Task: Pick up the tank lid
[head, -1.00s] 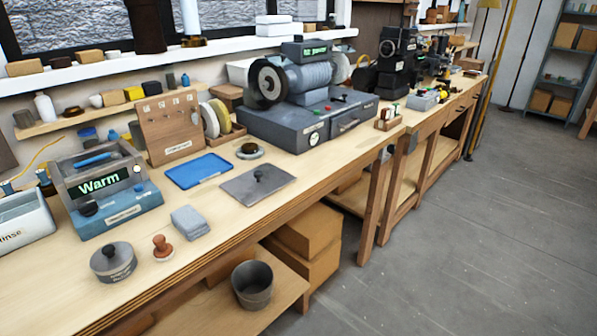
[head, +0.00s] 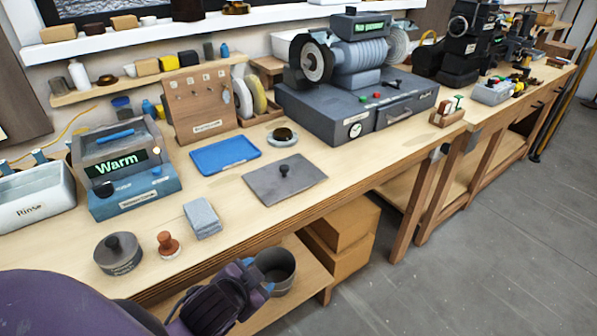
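A flat grey rectangular plate with a small black knob, which looks like the tank lid (head: 304,173), lies on the workbench right of a blue tray. The tank (head: 126,180), a blue-grey box with a green "Warm" display, stands further left on the bench. My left gripper (head: 256,280) is low in front of the bench edge, overlapping the lower shelf in the picture and well apart from the lid. Its fingers are dark and seen from behind, so their opening is unclear. My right gripper is out of view.
The blue tray (head: 225,155), a grey folded cloth (head: 202,218), a round lidded pot (head: 118,255) and a brown stamp-like knob (head: 168,244) are on the bench. A grinder-like machine (head: 358,100) stands behind the lid. A bucket (head: 283,272) stands on the lower shelf.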

